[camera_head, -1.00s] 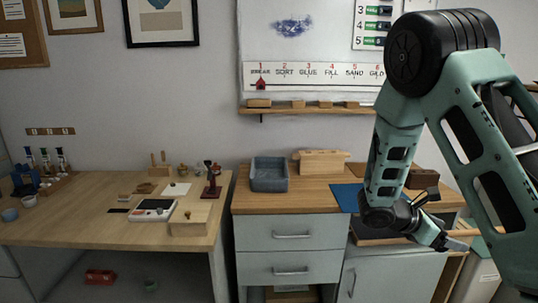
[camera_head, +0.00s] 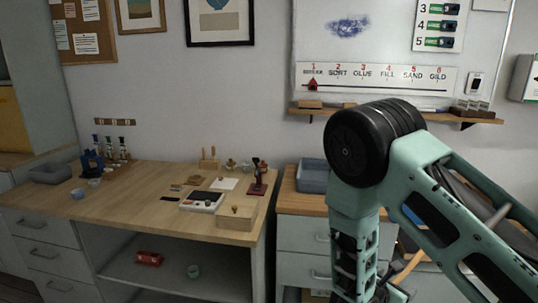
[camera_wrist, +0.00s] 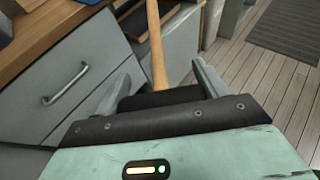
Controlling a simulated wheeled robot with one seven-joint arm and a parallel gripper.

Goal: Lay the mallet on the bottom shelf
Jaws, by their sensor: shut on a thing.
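The mallet shows in the wrist view as a pale wooden handle (camera_wrist: 156,45) running up from between the fingers of my gripper (camera_wrist: 160,78). My gripper is shut on it. The mallet's head cannot be made out for sure. In the head view my arm covers the lower right, and the gripper and mallet cannot be made out clearly there.
The left bench top (camera_head: 130,195) carries a scale (camera_head: 202,201), a wooden box (camera_head: 237,217) and bottles. A drawer cabinet (camera_head: 300,233) with a grey bin (camera_head: 313,176) stands right of it. In the wrist view a grey drawer front (camera_wrist: 60,90) is close at left; open floor (camera_wrist: 255,75) lies right.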

